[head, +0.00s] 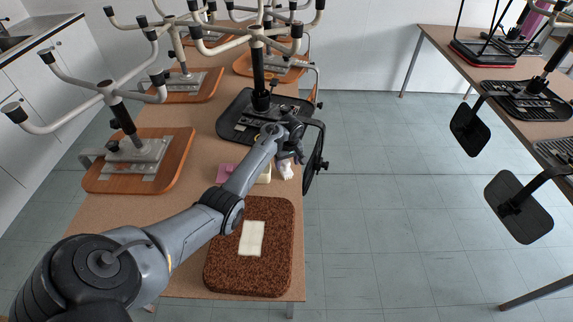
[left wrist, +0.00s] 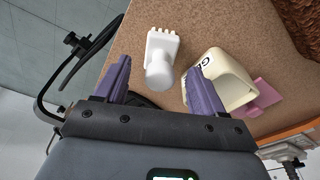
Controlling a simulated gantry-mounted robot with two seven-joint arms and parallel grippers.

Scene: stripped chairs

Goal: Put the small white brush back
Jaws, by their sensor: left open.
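The small white brush (head: 285,169) lies on the brown table near its right edge, just below my left gripper (head: 294,146). In the left wrist view, the brush (left wrist: 162,58) has a row of bristle-like teeth at the far end and a rounded knob toward me. The open purple fingers of my left gripper (left wrist: 160,88) stand to either side of the knob, with no visible grip on it. A cream holder with dark lettering (left wrist: 224,80) is right of the brush, close to the right finger. My right gripper is not in view.
A pink piece (left wrist: 263,98) lies beside the cream holder. A brown speckled cushion (head: 225,268) with a white rectangle (head: 252,238) lies at the near end of the table. Upturned chairs (head: 140,165) crowd the left and back; a black one (head: 240,118) is just behind the gripper.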

